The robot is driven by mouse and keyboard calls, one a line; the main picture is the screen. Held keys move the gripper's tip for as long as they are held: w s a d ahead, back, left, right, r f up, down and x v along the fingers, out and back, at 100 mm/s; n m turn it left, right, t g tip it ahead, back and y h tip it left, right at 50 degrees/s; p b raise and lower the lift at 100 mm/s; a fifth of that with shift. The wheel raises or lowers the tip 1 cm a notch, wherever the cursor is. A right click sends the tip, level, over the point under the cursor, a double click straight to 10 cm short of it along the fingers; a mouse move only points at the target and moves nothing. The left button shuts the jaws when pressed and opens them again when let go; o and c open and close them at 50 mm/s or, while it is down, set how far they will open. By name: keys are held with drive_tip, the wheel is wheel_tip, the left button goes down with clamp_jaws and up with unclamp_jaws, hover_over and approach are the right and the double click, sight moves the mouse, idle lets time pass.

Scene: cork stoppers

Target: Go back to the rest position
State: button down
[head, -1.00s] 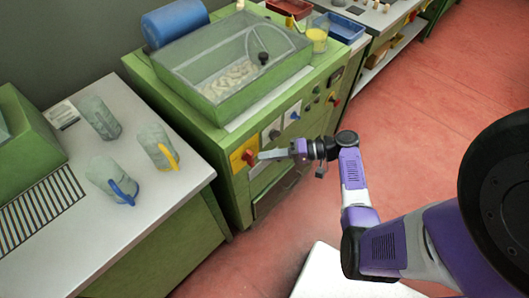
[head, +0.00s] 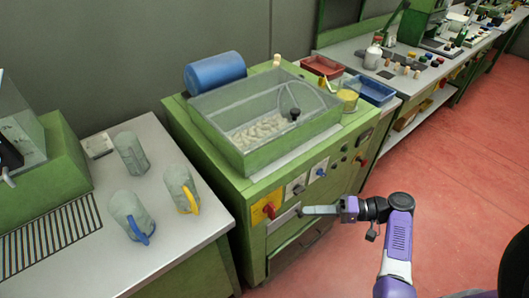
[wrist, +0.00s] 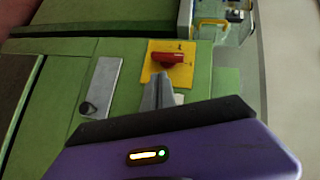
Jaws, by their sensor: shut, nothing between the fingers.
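My gripper (head: 306,211) is shut and empty. In the head view it is in front of the green machine (head: 225,190), close to its control panel and pointing left toward the yellow plate with the red knob (head: 268,209). In the wrist view my gripper's fingers (wrist: 159,90) point at the red knob (wrist: 167,60) on its yellow plate. I cannot tell whether the fingertips touch the panel. My purple arm extends down to the lower right in the head view.
A table (head: 60,264) with several grey jugs stands left. The machine carries a clear-lidded tank (head: 262,105) and a blue cylinder (head: 215,70). A red bin (head: 321,66) and a blue bin (head: 371,90) sit behind right. Red floor (head: 460,170) is clear at right.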

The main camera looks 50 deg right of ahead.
drive_tip(key=s+d+f+m+g+h, duration=0.1)
drive_tip(key=d+f+m+g+h, duration=0.4)
drive_tip(key=d+h, duration=0.55)
drive_tip(key=s+a+r+n+t+h, duration=0.1)
drive_tip(key=s+a+r+n+t, duration=0.15)
drive_tip(key=a+r, duration=0.5)
drive_tip(key=s+a+r+n+t, duration=0.15)
drive_tip(key=a+r+n, duration=0.3)
drive_tip(key=a, duration=0.55)
drive_tip(key=s+a+r+n+t+h, duration=0.1)
drive_tip(key=a+r+n+t, duration=0.2)
drive_tip(key=a+r, duration=0.45)
drive_tip(key=s+a+r+n+y, duration=0.2)
drive_tip(key=s+a+n+y, duration=0.2)
drive_tip(key=s+a, duration=0.3)
drive_tip(key=a+y, duration=0.1)
drive_tip(key=a, duration=0.2)
drive_tip(key=shift+a+g, duration=0.3)
drive_tip(key=shift+a, duration=0.1)
drive_tip(key=c, duration=2.2)
unclamp_jaws()
